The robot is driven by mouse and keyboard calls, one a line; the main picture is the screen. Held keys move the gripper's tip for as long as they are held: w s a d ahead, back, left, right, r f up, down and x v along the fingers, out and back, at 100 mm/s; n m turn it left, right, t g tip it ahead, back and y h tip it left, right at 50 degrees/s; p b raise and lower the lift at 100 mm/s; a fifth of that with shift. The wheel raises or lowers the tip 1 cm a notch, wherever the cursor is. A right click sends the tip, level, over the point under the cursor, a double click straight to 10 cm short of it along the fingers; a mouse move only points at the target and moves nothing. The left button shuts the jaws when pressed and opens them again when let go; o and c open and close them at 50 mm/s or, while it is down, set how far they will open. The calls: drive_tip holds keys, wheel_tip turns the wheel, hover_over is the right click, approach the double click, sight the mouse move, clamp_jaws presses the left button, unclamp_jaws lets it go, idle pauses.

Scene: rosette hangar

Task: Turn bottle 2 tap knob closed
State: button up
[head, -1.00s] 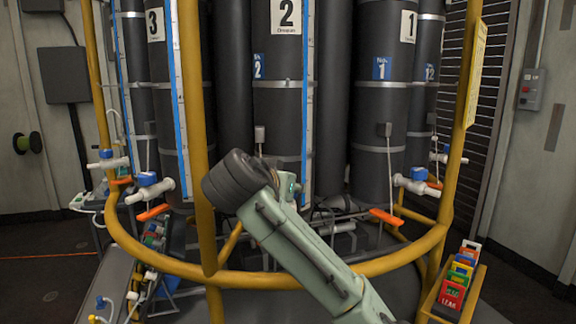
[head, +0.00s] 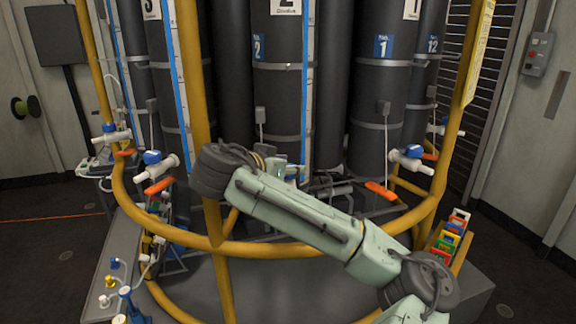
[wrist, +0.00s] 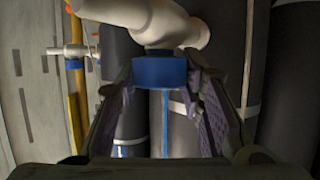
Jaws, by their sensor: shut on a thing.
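Bottle 2 (head: 277,90) is the dark upright cylinder in the middle of the head view, its large number label cut by the top edge. Its tap is hidden there behind my arm, as is my gripper. In the wrist view, my gripper (wrist: 162,74) has one finger on each side of a blue tap knob (wrist: 160,73) and is shut on it. The knob joins a white tap body (wrist: 150,18) at the top of that view. I cannot read the valve's position, and no label there identifies the bottle.
A yellow rail (head: 290,248) curves around the bottles, with a yellow post (head: 190,70) left of centre. Other blue-knobbed white taps stand at left (head: 155,165) and right (head: 411,158), with orange handles nearby. A rack of coloured tags (head: 452,235) is at right.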

drive_tip(key=o, duration=1.2)
drive_tip(key=shift+s+a+r, duration=0.45)
drive_tip(key=shift+s+r, duration=0.1)
drive_tip(key=v, duration=1)
drive_tip(key=shift+s+f, duration=0.15)
drive_tip(key=shift+s, duration=0.15)
